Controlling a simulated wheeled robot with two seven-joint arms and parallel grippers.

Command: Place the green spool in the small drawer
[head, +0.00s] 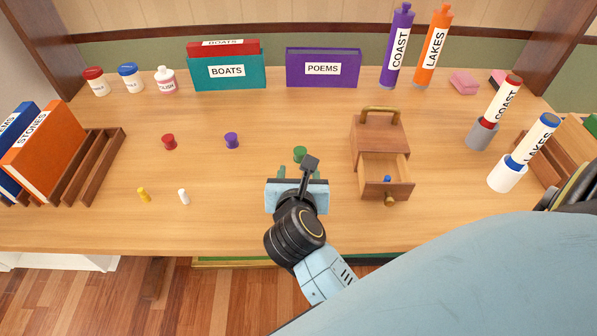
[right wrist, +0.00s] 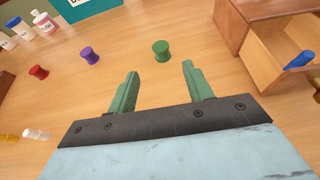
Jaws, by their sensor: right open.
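The green spool (head: 300,153) stands on the table just beyond my right gripper (head: 298,172). In the right wrist view the green spool (right wrist: 161,50) is ahead of the fingertips and between their lines, apart from both. My right gripper (right wrist: 160,72) is open and empty. The small drawer (head: 399,188) is pulled out of a wooden box (head: 379,137) to the right of the spool. A small blue thing (head: 387,179) lies in the drawer and also shows in the right wrist view (right wrist: 300,60). My left gripper is not in view.
A red spool (head: 169,142) and a purple spool (head: 232,140) stand to the left. A yellow peg (head: 144,194) and a white peg (head: 184,196) are nearer the front. A grey cup (head: 482,134) and a white cup (head: 507,174) hold tubes at the right.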

